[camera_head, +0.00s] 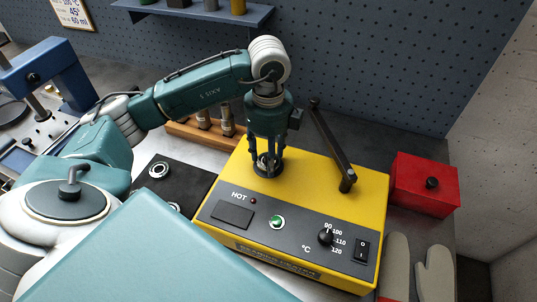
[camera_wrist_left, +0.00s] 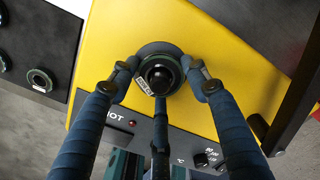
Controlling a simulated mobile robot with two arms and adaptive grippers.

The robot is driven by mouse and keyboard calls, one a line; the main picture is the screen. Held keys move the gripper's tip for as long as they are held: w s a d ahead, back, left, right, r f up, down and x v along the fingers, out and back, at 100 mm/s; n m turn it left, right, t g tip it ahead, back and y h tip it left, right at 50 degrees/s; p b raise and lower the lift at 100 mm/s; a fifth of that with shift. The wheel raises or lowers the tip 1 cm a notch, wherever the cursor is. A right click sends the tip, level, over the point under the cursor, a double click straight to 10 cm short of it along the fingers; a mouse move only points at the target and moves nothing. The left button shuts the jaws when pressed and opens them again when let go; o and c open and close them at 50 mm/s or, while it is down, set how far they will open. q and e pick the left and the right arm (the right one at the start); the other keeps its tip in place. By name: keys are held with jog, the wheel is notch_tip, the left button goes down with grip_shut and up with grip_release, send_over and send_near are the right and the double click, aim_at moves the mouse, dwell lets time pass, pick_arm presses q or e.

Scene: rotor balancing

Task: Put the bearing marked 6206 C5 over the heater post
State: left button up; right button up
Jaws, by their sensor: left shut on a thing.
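My left gripper (camera_head: 268,160) points down over the yellow heater (camera_head: 225,190). Its three fingers are shut on a bearing (camera_wrist_left: 174,65), a dark ring with a small pale label whose print I cannot read. In the left wrist view, the dark rounded top of the heater post (camera_wrist_left: 160,78) shows inside the ring, so the bearing lines up with the post. A dark round base (camera_wrist_left: 150,48) lies beneath it. The fingers hide part of the ring, and I cannot tell how far down the post it sits. My right gripper is not in view.
A black mat (camera_head: 148,186) with other bearings (camera_head: 159,170) lies left of the heater. A dark swing arm (camera_head: 332,145) rises close to the right of my gripper. A red box (camera_head: 425,184) and gloves (camera_head: 434,272) are at the right. A wooden rack (camera_head: 190,134) stands behind.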

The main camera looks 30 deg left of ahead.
pick_arm(q)
jog(key=shift+f, duration=0.3)
jog(key=o, duration=1.1)
jog(key=shift+r, duration=0.15)
jog(key=shift+c, duration=0.2)
notch_tip(320, 180, up, 9)
jog(key=p, duration=0.6)
